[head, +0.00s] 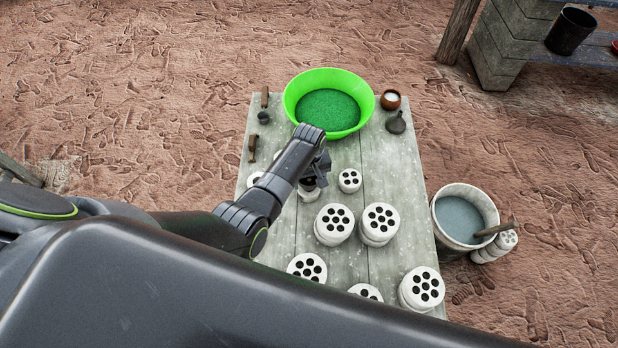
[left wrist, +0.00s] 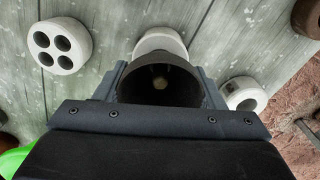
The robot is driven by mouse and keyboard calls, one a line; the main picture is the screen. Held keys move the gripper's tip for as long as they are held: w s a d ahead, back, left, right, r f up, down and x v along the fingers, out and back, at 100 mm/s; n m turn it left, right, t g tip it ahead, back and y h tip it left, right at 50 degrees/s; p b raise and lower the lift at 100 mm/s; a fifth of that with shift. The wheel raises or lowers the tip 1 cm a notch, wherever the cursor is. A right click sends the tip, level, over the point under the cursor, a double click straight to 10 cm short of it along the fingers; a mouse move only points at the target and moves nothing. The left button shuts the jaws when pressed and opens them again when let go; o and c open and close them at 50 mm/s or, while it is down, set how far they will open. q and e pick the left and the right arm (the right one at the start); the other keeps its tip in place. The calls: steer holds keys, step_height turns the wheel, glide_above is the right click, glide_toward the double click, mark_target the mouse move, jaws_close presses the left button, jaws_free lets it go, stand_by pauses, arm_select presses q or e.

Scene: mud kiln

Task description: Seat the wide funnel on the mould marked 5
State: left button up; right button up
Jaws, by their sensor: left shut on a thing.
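My left gripper (head: 318,168) is above the middle of the table, seen from above in the head view. In the left wrist view its two fingers (left wrist: 162,88) are shut on a dark round funnel (left wrist: 195,82), with its wide mouth facing the camera and a pale spot showing through its hole. A white mould (left wrist: 160,40) shows just beyond the funnel, partly hidden by it. In the head view a white mould (head: 309,194) stands below the gripper, mostly covered. I cannot tell whether the funnel touches it. No number 5 is readable. My right gripper is not in view.
Several white holed moulds (head: 334,223) stand on the table (head: 375,185), close together at the near end. A green basin (head: 291,100) sits at the far end, with a small bowl (head: 391,100) and a dark flask (head: 396,123) beside it. A bucket (head: 440,222) stands right of the table.

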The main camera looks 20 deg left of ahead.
arm_select(q)
steer(key=shift+f+b, duration=0.45)
steer(key=shift+f, duration=0.15)
stand_by(1.1)
steer(key=o, duration=1.1)
steer(key=shift+c, duration=0.2)
steer(key=shift+r+p, duration=3.5)
steer(key=shift+p, duration=0.35)
